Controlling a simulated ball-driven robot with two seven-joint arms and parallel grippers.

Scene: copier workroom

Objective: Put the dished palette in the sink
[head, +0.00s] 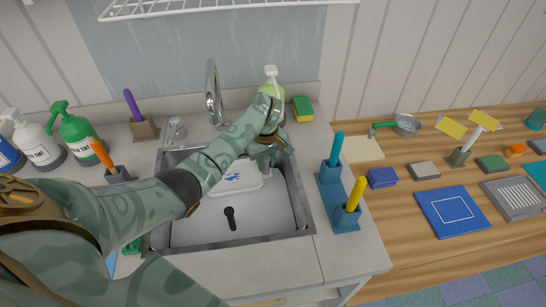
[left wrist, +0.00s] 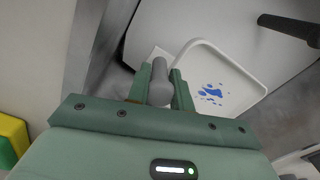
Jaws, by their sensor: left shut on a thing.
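The dished palette (head: 235,181) is a white shallow tray with blue paint spots. In the head view it lies within the outline of the grey-rimmed sink (head: 190,228), toward its back. It also shows in the left wrist view (left wrist: 236,75), just beyond the fingers. My left gripper (head: 263,160) reaches over the sink's back right part. In the left wrist view its fingers (left wrist: 159,85) are shut on a grey round grip at the palette's corner. I cannot tell whether the palette touches the sink floor. My right gripper is not in view.
A faucet (head: 213,95) stands behind the sink. A green and yellow sponge (head: 302,109) lies at the back right. A blue holder (head: 331,190) with upright tools stands close to the sink's right. Spray bottles (head: 78,134) stand at left. The sink's front part holds a black item (head: 230,218).

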